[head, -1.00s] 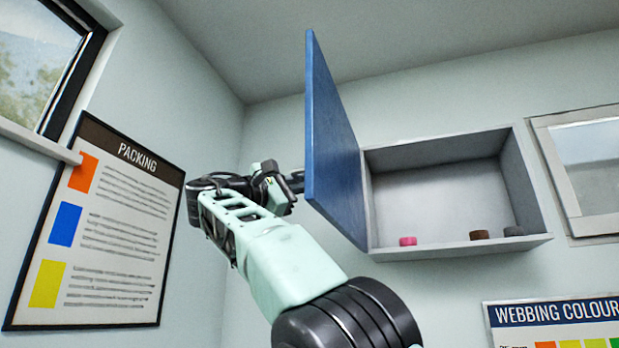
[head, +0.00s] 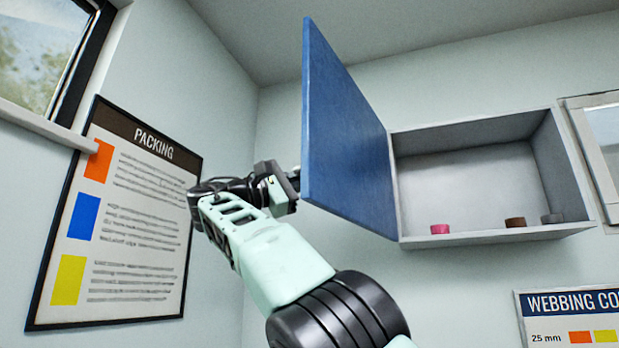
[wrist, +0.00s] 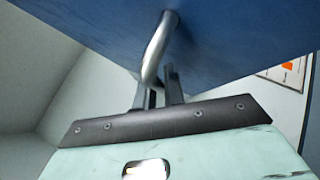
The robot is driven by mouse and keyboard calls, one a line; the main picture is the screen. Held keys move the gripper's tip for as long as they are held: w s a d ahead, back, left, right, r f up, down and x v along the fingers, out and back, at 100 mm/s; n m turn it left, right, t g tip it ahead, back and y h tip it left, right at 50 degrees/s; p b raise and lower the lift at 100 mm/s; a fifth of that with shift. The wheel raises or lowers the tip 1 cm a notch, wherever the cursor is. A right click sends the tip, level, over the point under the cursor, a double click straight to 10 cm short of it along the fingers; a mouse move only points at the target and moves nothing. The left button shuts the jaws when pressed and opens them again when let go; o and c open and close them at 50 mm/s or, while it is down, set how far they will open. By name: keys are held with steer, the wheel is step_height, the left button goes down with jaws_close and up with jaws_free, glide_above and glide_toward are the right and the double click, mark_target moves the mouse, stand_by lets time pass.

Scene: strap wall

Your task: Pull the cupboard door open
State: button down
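The cupboard door (head: 345,135) is blue and stands swung well out from the open cupboard (head: 492,236), hinged at its left side. In the wrist view the door (wrist: 235,35) fills the top, with a silver bar handle (wrist: 160,42) on it. My gripper (wrist: 158,88) is at the handle's near end, its two dark fingers close about the bar, and looks shut on it. In the head view my gripper (head: 292,182) is at the door's lower left edge, and the handle and fingertips are hidden behind the door.
Inside the cupboard are a pink roll (head: 440,229), a brown roll (head: 515,222) and a grey roll (head: 552,218). A packing poster (head: 120,225) hangs on the left wall near my arm. A webbing colour chart (head: 570,315) is at the lower right.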

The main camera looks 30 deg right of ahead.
steer(key=c, duration=1.8)
jaws_free()
steer(key=shift+w+a+f, duration=0.2)
steer(key=shift+w+f, duration=0.05)
steer(key=shift+o, duration=0.2)
steer(key=shift+s+d+r, duration=0.1)
steer(key=s+p+v, duration=0.1)
steer(key=v, duration=0.6)
steer(key=shift+w+a, duration=0.25)
steer(key=shift+w, duration=0.25)
